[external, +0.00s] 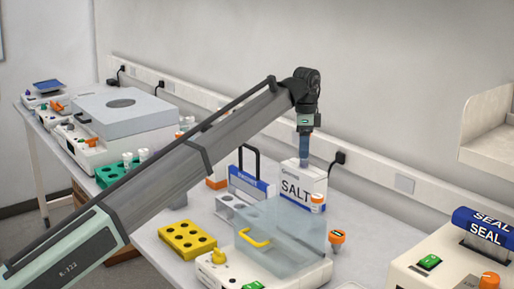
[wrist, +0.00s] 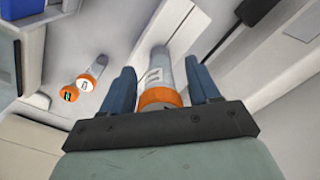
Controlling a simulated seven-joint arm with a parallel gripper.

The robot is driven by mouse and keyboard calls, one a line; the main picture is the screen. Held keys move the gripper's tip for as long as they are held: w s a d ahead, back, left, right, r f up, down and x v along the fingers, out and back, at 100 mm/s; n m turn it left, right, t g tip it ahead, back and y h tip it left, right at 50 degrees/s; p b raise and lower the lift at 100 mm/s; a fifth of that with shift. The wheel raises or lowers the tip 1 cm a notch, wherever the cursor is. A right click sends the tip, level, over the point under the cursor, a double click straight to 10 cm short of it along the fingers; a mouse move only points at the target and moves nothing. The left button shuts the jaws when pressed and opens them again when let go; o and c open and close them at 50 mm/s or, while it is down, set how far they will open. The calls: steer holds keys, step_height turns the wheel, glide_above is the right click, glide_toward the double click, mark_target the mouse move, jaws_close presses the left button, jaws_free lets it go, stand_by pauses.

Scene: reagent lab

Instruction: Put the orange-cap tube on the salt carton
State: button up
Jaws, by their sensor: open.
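My gripper (external: 304,157) points down over the top of the white salt carton (external: 297,187) in the external view. In the wrist view its two blue fingers (wrist: 158,70) are open, one on each side of an orange-cap tube (wrist: 157,98). The tube has a clear body with a white label, and a small gap shows beside it. The fingers hide this tube in the external view. I cannot tell whether its base touches the carton top.
Two more orange caps (wrist: 98,68) (wrist: 82,83) show left in the wrist view. In front of the carton are a clear-lidded device (external: 280,235) and a yellow rack (external: 187,240). A sealer (external: 450,255) stands right. Wall sockets (external: 404,183) run behind.

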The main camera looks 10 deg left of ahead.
steer(key=shift+r, duration=0.1)
step_height(320, 180, up, 12)
steer(key=shift+r, duration=0.1)
stand_by(0.4)
